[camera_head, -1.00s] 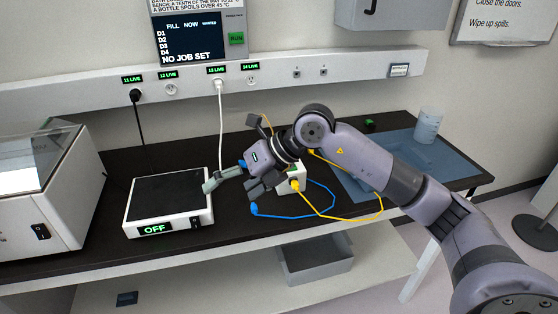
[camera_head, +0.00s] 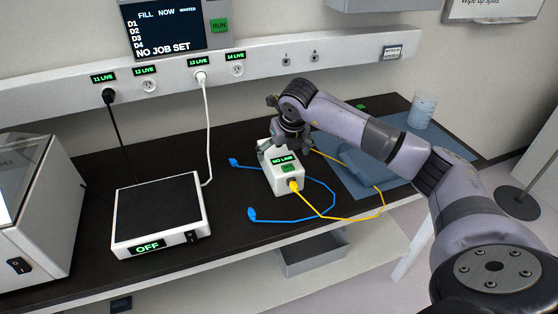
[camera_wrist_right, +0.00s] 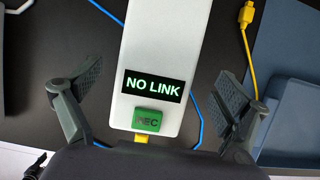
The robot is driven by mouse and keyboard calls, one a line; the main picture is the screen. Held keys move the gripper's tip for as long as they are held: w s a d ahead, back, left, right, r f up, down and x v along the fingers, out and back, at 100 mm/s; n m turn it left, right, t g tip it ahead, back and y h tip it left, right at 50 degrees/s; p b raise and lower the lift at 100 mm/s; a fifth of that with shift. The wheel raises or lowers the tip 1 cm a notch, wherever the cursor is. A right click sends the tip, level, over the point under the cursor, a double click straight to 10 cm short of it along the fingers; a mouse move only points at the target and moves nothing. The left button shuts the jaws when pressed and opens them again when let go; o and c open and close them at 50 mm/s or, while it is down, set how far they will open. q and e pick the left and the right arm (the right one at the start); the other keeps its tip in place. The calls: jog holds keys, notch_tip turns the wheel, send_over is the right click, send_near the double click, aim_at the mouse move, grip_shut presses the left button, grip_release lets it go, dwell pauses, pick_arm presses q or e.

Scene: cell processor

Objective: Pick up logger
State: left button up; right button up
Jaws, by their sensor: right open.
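The logger is a white box (camera_head: 285,179) with a "NO LINK" display and a green REC button, standing on the dark bench. A yellow cable is plugged into its front. In the right wrist view the logger (camera_wrist_right: 163,60) lies between the two spread fingers, with a gap on each side. My right gripper (camera_head: 277,147) is open at the logger's back end, above it; in the head view the fingers are partly hidden. My left gripper is not in view.
A blue cable (camera_head: 333,201) and a yellow cable (camera_head: 350,217) loop on the bench right of the logger. A white plate device reading OFF (camera_head: 145,248) stands left. A blue mat (camera_head: 455,147) with a cup (camera_head: 421,110) lies right. A wall rail (camera_head: 180,89) runs behind.

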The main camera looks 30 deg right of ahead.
jog(key=shift+w+f, duration=0.2)
jog(key=shift+f, duration=0.35)
jog(key=shift+f+p, duration=0.25)
jog(key=shift+p, duration=0.1)
jog(key=p+x, duration=0.1)
jog(key=x, duration=0.2)
jog(key=shift+a+f+p, duration=0.15)
jog(key=shift+f+p, duration=0.25)
jog(key=shift+w+f, duration=0.15)
jog(key=shift+f, duration=0.45)
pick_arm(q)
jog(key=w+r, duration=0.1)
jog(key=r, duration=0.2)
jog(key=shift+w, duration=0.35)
pick_arm(e)
jog(key=shift+c, duration=0.4)
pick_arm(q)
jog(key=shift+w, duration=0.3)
pick_arm(e)
jog(key=c, duration=1.3)
jog(key=shift+c, duration=0.2)
